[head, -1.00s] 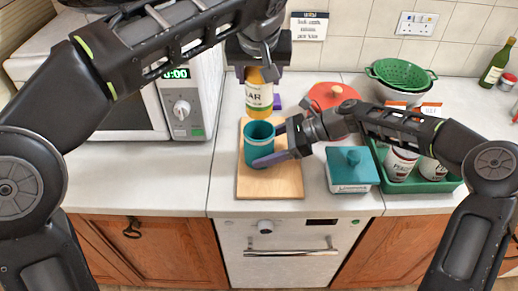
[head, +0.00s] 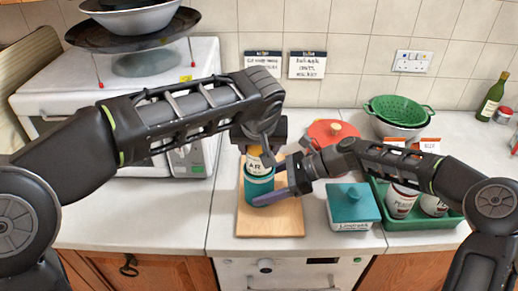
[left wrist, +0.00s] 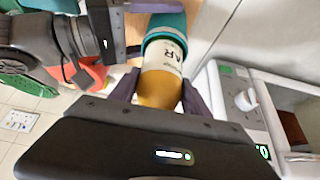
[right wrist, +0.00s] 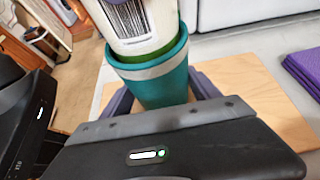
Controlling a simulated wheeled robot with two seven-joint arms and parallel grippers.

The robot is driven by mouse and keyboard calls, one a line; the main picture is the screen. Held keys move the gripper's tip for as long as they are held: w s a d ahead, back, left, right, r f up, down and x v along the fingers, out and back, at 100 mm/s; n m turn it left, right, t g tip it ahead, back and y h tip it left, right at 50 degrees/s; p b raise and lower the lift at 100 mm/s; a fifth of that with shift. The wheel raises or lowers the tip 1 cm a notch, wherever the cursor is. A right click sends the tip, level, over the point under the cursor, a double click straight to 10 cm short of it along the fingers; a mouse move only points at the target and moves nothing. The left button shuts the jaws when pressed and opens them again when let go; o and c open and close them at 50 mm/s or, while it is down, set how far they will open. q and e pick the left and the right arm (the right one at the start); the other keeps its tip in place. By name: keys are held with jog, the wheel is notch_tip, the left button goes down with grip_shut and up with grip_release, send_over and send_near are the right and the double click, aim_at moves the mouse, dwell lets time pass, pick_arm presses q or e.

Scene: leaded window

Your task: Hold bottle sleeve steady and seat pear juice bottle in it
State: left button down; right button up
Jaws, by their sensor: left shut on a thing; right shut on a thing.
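The pear juice bottle (head: 255,160) is upright, with amber contents and a white label. My left gripper (left wrist: 160,92) is shut on its upper part. The teal bottle sleeve (head: 259,187) stands on the wooden board. My right gripper (head: 272,190) is shut around the sleeve from the right, and its fingers show on both sides in the right wrist view (right wrist: 162,98). The bottle's lower end is in the mouth of the sleeve (right wrist: 160,82), with much of the label above the rim. How deep the base sits is hidden.
The wooden board (head: 285,222) lies under the sleeve. A teal lidded box (head: 352,208) and a green tray (head: 425,222) with white cups are to the right. A red lid (head: 328,130) and green colander (head: 398,110) are behind. The microwave (head: 205,75) is at left.

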pick_arm(q)
jog(key=shift+f, duration=0.3)
jog(key=shift+f, duration=0.1)
jog(key=shift+f, duration=0.35)
jog(key=shift+f, duration=0.15)
jog(key=c, duration=0.5)
grip_release()
